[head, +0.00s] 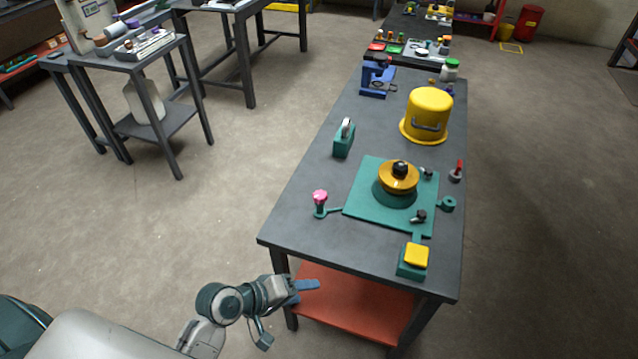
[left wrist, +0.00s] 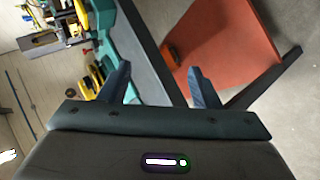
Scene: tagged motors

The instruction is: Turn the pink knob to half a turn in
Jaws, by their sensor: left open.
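The pink knob (head: 319,196) sits on top of a small teal post near the left edge of the grey workbench (head: 300,222), joined by a thin arm to a square teal plate (head: 362,211). My left gripper (head: 285,313) is open and empty, off the bench's front left corner and apart from the knob. In the left wrist view the two spread fingers (left wrist: 159,70) have nothing between them. The knob cannot be made out there. My right gripper is in neither view.
The plate carries a round orange-yellow piece with a black top (head: 399,171). A yellow button box (head: 415,256) stands at the front right. A teal block (head: 344,140), a yellow dome (head: 428,112) and a blue device (head: 375,78) stand behind. An orange shelf (head: 352,305) lies below.

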